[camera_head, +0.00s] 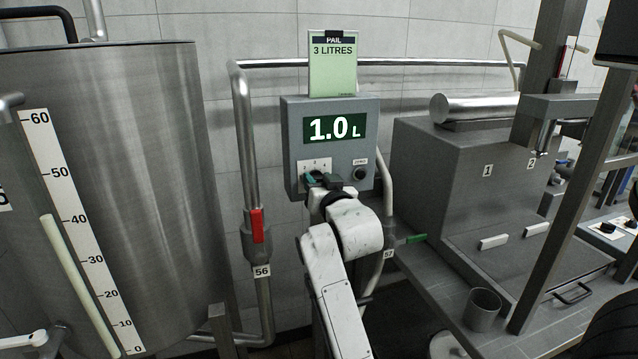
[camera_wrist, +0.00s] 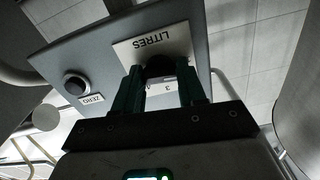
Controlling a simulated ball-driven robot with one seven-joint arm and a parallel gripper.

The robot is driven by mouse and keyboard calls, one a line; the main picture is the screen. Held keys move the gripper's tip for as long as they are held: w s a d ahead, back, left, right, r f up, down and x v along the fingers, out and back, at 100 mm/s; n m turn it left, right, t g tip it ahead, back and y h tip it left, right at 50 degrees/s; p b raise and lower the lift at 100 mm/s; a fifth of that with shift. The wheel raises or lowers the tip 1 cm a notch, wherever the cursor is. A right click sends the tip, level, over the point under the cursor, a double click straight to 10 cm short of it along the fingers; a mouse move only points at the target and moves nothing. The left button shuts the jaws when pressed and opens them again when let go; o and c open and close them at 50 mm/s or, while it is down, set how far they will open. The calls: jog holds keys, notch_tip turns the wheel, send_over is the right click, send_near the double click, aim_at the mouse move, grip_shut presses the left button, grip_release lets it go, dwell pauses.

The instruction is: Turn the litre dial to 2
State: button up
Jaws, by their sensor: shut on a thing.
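The grey control box (camera_head: 290,140) hangs in front of the tiled wall in the head view. Its lit display (camera_head: 334,128) reads 1.0 L. The litre dial (camera_wrist: 160,68) is a dark knob on a white plate marked LITRES (camera_wrist: 160,42) in the wrist view. My gripper (camera_wrist: 162,78) is shut on the dial, with one green-dark finger on each side. The dial's pointer is hidden, so its setting cannot be told. In the head view my gripper (camera_head: 316,180) covers most of the dial.
A ZERO button (camera_head: 359,173) sits right of the dial. A green card above the box reads PAIL 3 LITRES (camera_head: 334,65). A steel tank (camera_head: 150,170) stands at left, with a pipe and red-handled valve (camera_head: 257,226) between. A grey machine (camera_head: 455,180) and metal cup (camera_head: 482,310) are at right.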

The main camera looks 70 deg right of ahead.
jog(key=m+b, duration=0.1)
jog(key=m, duration=0.3)
jog(key=shift+m+b, duration=0.45)
jog(key=shift+m, duration=1.25)
jog(key=o, duration=1.1)
jog(key=shift+c, duration=0.2)
jog(key=b+v, duration=0.1)
jog(key=v, duration=0.9)
jog(key=shift+s+a+b, duration=0.25)
jog(key=shift+s+b, duration=0.05)
